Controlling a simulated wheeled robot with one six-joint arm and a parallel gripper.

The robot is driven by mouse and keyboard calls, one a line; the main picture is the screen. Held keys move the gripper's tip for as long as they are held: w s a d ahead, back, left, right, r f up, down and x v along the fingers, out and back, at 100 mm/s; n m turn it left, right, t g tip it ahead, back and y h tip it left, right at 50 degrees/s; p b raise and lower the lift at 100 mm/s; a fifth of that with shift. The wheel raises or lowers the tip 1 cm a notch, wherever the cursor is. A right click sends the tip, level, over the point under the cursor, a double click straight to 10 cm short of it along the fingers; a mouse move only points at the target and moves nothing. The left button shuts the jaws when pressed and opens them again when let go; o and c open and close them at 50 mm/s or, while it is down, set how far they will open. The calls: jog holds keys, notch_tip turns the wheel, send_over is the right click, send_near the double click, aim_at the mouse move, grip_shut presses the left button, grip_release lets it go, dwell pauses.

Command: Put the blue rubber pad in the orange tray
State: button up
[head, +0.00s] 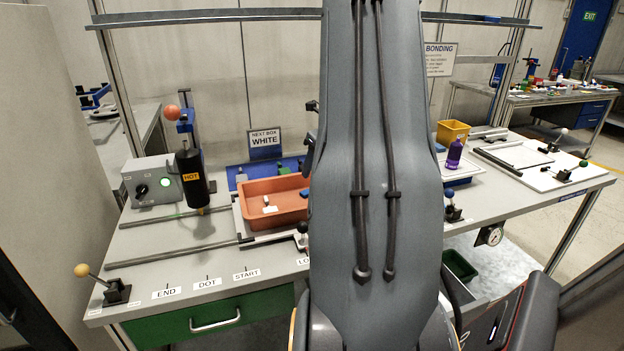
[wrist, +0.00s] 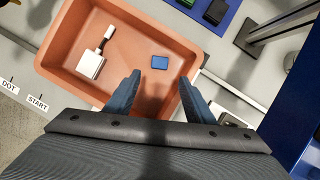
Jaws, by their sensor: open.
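The blue rubber pad (wrist: 160,62) lies flat on the floor of the orange tray (wrist: 70,28), as the wrist view shows. My gripper (wrist: 160,79) is open and empty. Its two blue fingers are over the tray, with the pad just beyond the fingertips and about midway between them, not held. The height of the fingers above the pad is hard to tell. In the head view the orange tray (head: 277,214) stands on the bench, its right end hidden behind my arm.
A white block with a handle (wrist: 92,62) lies in the tray, left of the pad. A blue mat (wrist: 230,8) with dark and green blocks lies behind the tray. A black heater cylinder (head: 192,180) stands left of the tray. A yellow bin (head: 452,133) stands to the right.

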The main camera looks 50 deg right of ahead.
jog(key=shift+s+r, duration=0.3)
jog(key=shift+r, duration=0.35)
jog(key=a+n+g, duration=0.2)
jog(key=a+n, duration=1.5)
jog(key=a, duration=0.9)
jog(key=s+a+f+n, duration=0.1)
jog(key=s+a+n, duration=0.5)
jog(key=a+n, duration=0.4)
jog(key=s+a+n, duration=0.6)
jog(key=a+n, duration=0.4)
jog(key=shift+s+a+f+g+y, duration=0.3)
jog(key=shift+f+g, duration=0.1)
jog(key=shift+f+b, duration=0.85)
